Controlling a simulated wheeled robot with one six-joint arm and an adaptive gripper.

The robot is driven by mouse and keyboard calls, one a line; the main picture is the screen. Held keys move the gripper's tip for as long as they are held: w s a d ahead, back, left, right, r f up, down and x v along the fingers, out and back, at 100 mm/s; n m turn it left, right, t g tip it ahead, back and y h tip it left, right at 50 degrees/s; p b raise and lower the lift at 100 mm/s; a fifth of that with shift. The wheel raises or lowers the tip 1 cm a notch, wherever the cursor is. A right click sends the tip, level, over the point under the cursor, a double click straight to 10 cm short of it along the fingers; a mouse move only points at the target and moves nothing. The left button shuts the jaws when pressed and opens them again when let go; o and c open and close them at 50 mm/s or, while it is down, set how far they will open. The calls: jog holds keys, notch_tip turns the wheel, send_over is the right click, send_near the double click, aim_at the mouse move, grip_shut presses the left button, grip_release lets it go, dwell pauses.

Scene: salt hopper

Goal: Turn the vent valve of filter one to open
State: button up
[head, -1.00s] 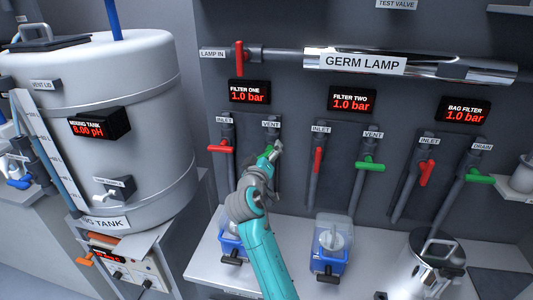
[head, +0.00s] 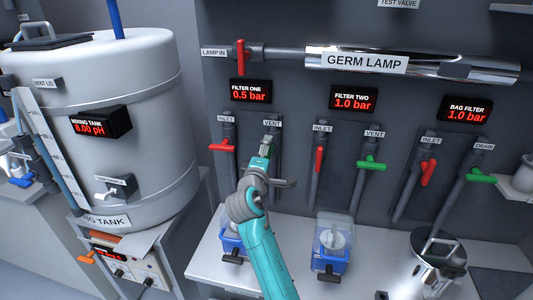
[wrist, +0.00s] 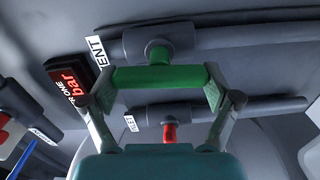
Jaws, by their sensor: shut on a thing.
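My gripper (head: 264,152) is at the vent pipe of filter one, below the VENT label (head: 272,123). In the wrist view its two fingers are shut on the green vent valve handle (wrist: 160,77), one finger at each end. The handle lies roughly along its grey pipe (wrist: 205,40) there. In the head view the gripper hides the handle. The filter one display (head: 250,91) reads 0.5 bar.
The red inlet handle (head: 222,146) of filter one is close on the left, crosswise to its pipe. Filter two's red inlet handle (head: 320,158) and green vent handle (head: 371,165) are to the right. A blue-based pump (head: 331,258) stands on the shelf below.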

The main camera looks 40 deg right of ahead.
jog(key=shift+f+n, duration=0.1)
jog(key=shift+n, duration=0.3)
jog(key=o, duration=0.9)
jog(key=v, duration=1.2)
